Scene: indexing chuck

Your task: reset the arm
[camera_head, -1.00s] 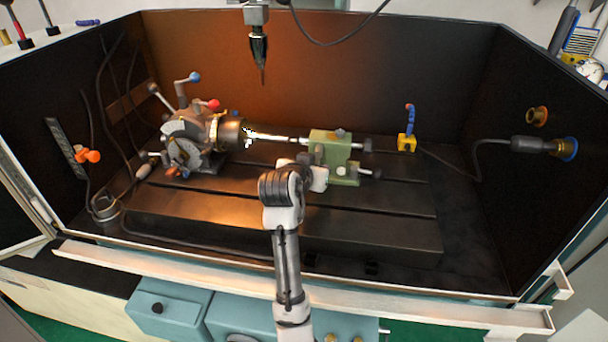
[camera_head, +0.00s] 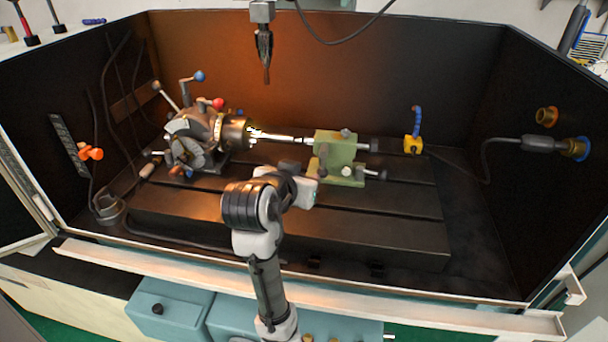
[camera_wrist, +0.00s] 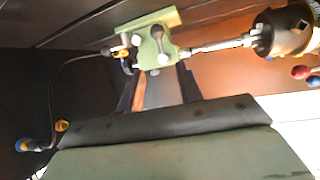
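My arm reaches in over the front of the machine bed, and its gripper is mostly hidden behind my wrist in the head view. In the wrist view my gripper (camera_wrist: 160,80) has two dark fingers apart with nothing held between them. The green tailstock (camera_head: 338,158) stands on the bed just beyond my gripper. It also shows upside down beyond the fingertips in the wrist view (camera_wrist: 158,42). The indexing chuck (camera_head: 232,133) is to its left, with a bright metal rod (camera_head: 280,137) between them. The chuck is at the upper right in the wrist view (camera_wrist: 280,32).
The slotted bed (camera_head: 400,235) lies under my arm. A tool head (camera_head: 264,45) hangs above the rod. A yellow block with a blue hose (camera_head: 413,145) stands right of the tailstock. Dark walls enclose the sides and back, and a pale front rail (camera_head: 420,315) crosses below.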

